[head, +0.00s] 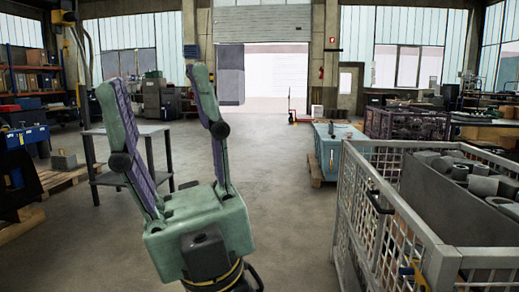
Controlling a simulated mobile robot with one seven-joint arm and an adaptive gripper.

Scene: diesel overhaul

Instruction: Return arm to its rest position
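My gripper (154,90) stands large in the left-middle foreground of the head view, its green and purple fingers pointing up. The fingers are wide apart, and nothing is held between them; the floor and a table behind show through the gap. Its green palm block and the dark wrist below it show, with a yellow band near the bottom edge. The rest of my arm is out of the picture, so its full pose is hidden.
A wire-mesh crate (385,206) with grey cylindrical parts stands at the right foreground. A dark table (142,130) stands behind my gripper. A blue-green chest (340,145) sits on a pallet beyond. Open concrete floor (285,210) lies between, reaching to the bright doorway.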

